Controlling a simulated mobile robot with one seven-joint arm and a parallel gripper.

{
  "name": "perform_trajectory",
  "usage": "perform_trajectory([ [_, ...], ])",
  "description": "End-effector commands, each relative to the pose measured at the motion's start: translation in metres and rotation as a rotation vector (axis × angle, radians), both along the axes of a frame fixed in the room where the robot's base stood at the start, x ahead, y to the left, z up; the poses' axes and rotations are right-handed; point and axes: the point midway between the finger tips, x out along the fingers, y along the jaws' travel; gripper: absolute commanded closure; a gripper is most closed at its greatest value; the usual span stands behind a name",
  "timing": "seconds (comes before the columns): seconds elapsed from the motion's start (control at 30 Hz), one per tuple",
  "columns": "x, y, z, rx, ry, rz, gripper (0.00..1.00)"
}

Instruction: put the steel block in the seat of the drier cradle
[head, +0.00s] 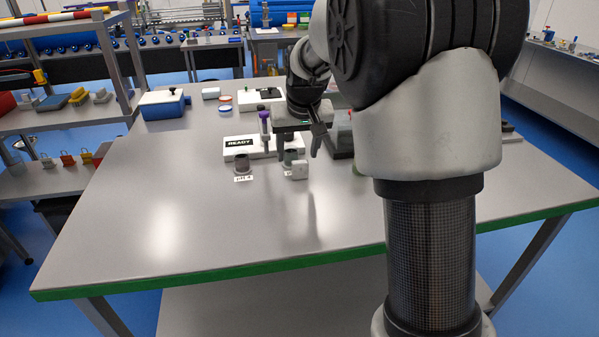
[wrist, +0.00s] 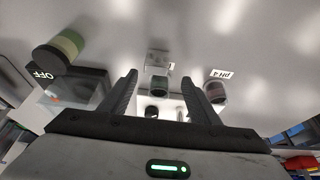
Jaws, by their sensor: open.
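A small pale grey block (head: 300,170), which looks like the steel block, stands on the table by a dark greenish cup (head: 290,157). In the wrist view the block (wrist: 158,57) and the cup (wrist: 159,86) lie ahead, between my finger lines. My gripper (head: 299,143) is open and empty above and near them; its two dark fingers (wrist: 164,88) show apart in the wrist view. I cannot tell for certain which thing is the drier cradle. A dark grey unit marked OFF (wrist: 85,87) stands at the left in the wrist view; my arm partly hides it in the head view.
A white unit marked READY (head: 262,147) carries a purple-topped piece (head: 264,115). A dark cup (head: 242,163) has a pH 4 label. An olive-and-grey cylinder (wrist: 58,52) stands left of the fingers. A blue-and-white box (head: 163,104) is farther back. The table's front left is clear.

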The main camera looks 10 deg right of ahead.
Motion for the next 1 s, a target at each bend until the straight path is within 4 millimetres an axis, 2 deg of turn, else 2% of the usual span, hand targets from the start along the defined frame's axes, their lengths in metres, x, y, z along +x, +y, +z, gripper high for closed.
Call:
perform_trajectory([
  [0.17,0.001,-0.003,-0.012,0.0,0.001,-0.002,0.44],
  [0.43,0.01,-0.008,-0.049,-0.001,0.001,-0.001,0.44],
  [0.7,0.012,-0.008,-0.052,-0.001,-0.001,-0.001,0.44],
  [1.0,0.012,-0.008,-0.051,-0.001,-0.002,0.0,0.94],
])
